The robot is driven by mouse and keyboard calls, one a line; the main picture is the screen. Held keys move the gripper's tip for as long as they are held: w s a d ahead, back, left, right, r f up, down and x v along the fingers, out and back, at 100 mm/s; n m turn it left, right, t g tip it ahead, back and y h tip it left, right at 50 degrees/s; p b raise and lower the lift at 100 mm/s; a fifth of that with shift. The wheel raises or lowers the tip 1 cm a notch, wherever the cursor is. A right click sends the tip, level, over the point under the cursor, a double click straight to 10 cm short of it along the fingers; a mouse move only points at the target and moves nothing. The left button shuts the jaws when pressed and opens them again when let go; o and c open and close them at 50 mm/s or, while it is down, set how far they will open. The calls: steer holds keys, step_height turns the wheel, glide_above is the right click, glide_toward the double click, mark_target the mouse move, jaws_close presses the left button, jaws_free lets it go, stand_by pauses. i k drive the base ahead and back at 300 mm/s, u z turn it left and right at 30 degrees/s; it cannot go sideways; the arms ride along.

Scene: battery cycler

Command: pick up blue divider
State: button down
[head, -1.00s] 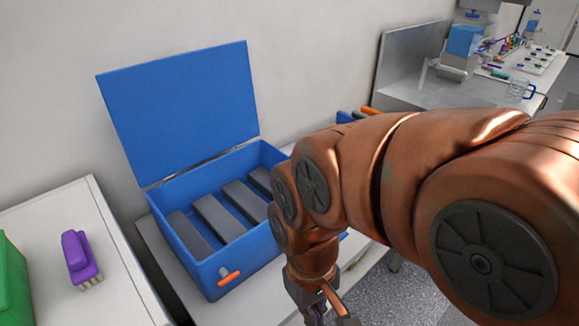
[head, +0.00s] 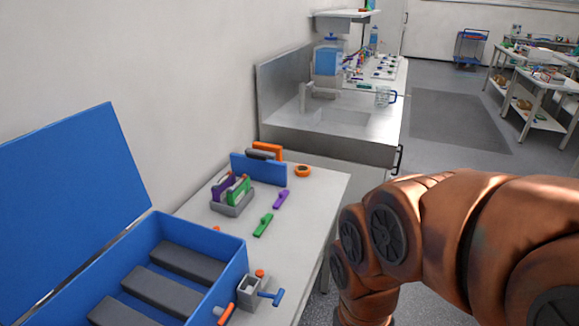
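A blue upright panel (head: 262,170), which looks like the blue divider, stands near the back of the white table, beyond a small grey holder. A grey piece (head: 260,154) and an orange piece (head: 268,149) show just behind its top edge. Whether they touch it cannot be seen. My copper-coloured arm fills the lower right of the head view. It bends downward, and my gripper is below the picture edge, so its state is hidden.
The open blue box (head: 236,264) with grey bars stands at lower left. A grey holder (head: 232,207) with purple and green pieces, a purple clip (head: 281,199), a green clip (head: 263,225), an orange ring (head: 303,171) and a blue-handled tool (head: 272,296) are on the white table (head: 318,197).

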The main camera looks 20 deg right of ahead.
mark_target(257, 165)
steer(key=z, duration=1.45)
steer(key=i, duration=2.45)
steer(key=u, duration=3.7)
steer(key=i, duration=0.5)
steer(key=z, duration=0.05)
